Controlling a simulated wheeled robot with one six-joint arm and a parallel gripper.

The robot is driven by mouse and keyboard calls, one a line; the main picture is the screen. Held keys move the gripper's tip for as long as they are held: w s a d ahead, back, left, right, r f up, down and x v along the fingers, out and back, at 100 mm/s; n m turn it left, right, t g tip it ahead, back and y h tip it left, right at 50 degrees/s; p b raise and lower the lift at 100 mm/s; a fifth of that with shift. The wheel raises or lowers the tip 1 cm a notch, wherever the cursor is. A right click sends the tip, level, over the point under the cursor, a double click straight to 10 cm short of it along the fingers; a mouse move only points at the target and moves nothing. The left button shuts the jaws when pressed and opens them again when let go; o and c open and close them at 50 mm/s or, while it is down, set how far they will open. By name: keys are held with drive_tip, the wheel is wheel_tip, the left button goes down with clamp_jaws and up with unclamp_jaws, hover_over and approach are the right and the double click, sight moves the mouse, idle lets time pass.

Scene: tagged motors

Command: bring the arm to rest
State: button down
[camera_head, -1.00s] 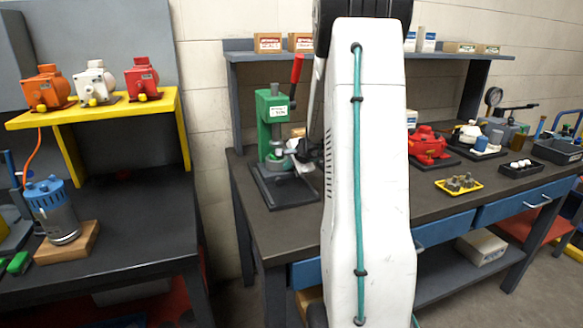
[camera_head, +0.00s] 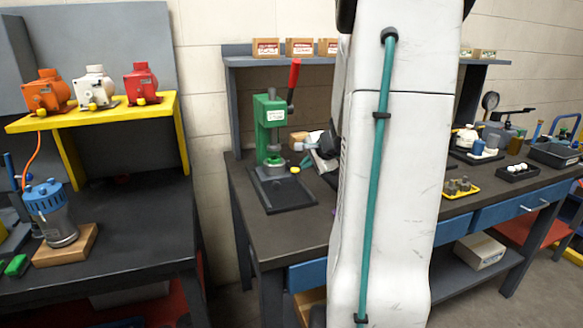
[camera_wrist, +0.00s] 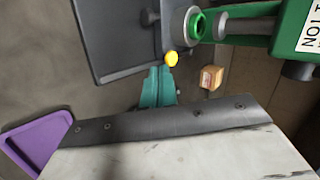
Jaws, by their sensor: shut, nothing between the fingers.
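My arm (camera_head: 385,190) stands large and upright in the middle of the head view, white with a teal cable, and hides part of the workbench. My gripper shows in the wrist view as teal fingers (camera_wrist: 158,86), shut and empty, over the bench beside the green press.
A small wooden block (camera_wrist: 212,77) lies near the fingers, and a purple tray (camera_wrist: 42,142) at lower left. Orange, white and red motors (camera_head: 140,82) stand on a yellow shelf (camera_head: 110,110) at left. A yellow tray (camera_head: 462,194) sits right of my arm.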

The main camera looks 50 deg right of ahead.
drive_tip(key=shift+s+a+r, duration=0.1)
drive_tip(key=s+a+n+g+y, duration=0.2)
drive_tip(key=a+n, duration=0.1)
drive_tip(key=a, duration=0.5)
drive_tip(key=s+a+r+n+g+y, duration=0.15)
drive_tip(key=a+n, duration=0.25)
drive_tip(key=a, duration=0.4)
drive_tip(key=s+a+f+n+g+y, duration=0.1)
drive_tip(key=a+n+y, duration=0.2)
drive_tip(key=a, duration=0.5)
drive_tip(key=s+a+r+n+g+h, duration=0.1)
drive_tip(key=s+a+r+n+h, duration=0.1)
drive_tip(key=s+a+n, duration=0.3)
drive_tip(key=s+a+r+n+g+h, duration=0.1)
drive_tip(key=s+a+r+n+g, duration=0.1)
drive_tip(key=s+a+n, duration=0.4)
drive_tip(key=s+a+r, duration=0.1)
drive_tip(key=s+a, duration=0.1)
drive_tip(key=a, duration=0.3)
drive_tip(key=shift+s+h, duration=0.25)
drive_tip(key=shift+h, duration=0.1)
